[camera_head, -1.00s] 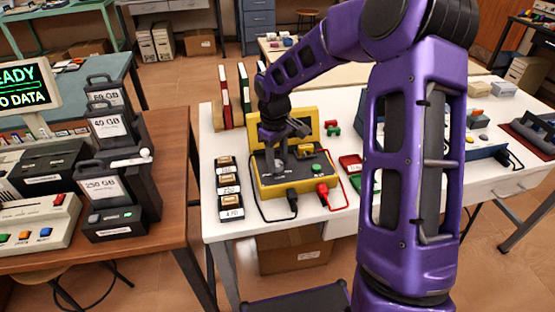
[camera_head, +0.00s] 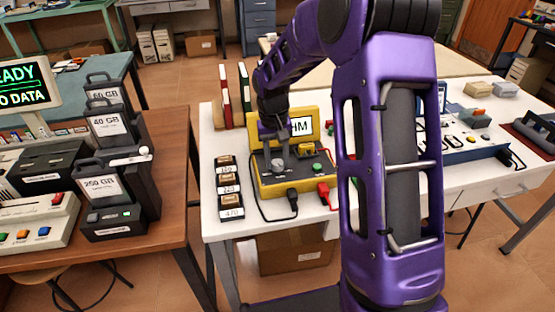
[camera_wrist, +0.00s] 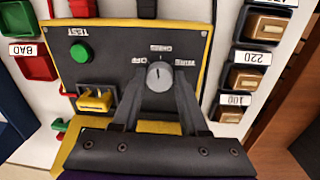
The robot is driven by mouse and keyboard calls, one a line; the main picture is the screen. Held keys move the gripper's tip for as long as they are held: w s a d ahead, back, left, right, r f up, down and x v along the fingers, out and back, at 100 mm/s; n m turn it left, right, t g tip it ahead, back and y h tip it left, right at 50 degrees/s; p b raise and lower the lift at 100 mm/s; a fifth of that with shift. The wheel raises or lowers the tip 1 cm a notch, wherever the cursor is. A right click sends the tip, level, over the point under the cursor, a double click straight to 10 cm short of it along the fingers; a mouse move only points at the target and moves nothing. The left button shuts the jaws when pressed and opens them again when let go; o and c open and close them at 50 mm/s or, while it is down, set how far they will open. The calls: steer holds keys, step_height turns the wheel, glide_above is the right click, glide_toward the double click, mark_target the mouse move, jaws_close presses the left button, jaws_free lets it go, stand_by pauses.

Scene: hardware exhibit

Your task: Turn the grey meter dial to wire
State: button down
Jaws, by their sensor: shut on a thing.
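The grey meter dial (camera_wrist: 159,76) is on the dark panel of the yellow meter (camera_head: 262,184). My gripper (camera_wrist: 160,88) is shut on the dial, one finger on each side. The dial's light mark points roughly to the upper middle label (camera_wrist: 161,48) in the wrist view. The label that seems to read wire (camera_wrist: 185,63) is right of the dial there. The meter's screen (camera_head: 300,127) is lit and shows "HM", its left part hidden by my arm. In the head view the dial (camera_head: 278,166) is below my gripper (camera_head: 276,158).
A green test button (camera_wrist: 80,52) and a yellow part in a slot (camera_wrist: 96,100) share the panel. Black (camera_head: 293,200) and red (camera_head: 324,192) plugs with leads are at the meter's front. Labelled resistor blocks (camera_head: 229,184) stand left of it. A red bin (camera_wrist: 36,65) is near.

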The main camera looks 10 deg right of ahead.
mark_target(274, 161)
steer(key=m, duration=0.5)
steer(key=shift+w+a+m+p, duration=0.1)
steer(key=shift+m+p, duration=0.2)
steer(key=m+p, duration=0.1)
steer(key=m, duration=0.3)
steer(key=shift+w+m, duration=0.1)
steer(key=shift+m, duration=0.3)
steer(key=shift+c, duration=2.2)
jaws_free()
steer(key=shift+g, duration=0.3)
steer(key=shift+r, duration=0.1)
step_height(274, 161, up, 17)
steer(key=p, duration=0.2)
steer(key=shift+w+a, duration=0.25)
steer(key=shift+w, duration=0.15)
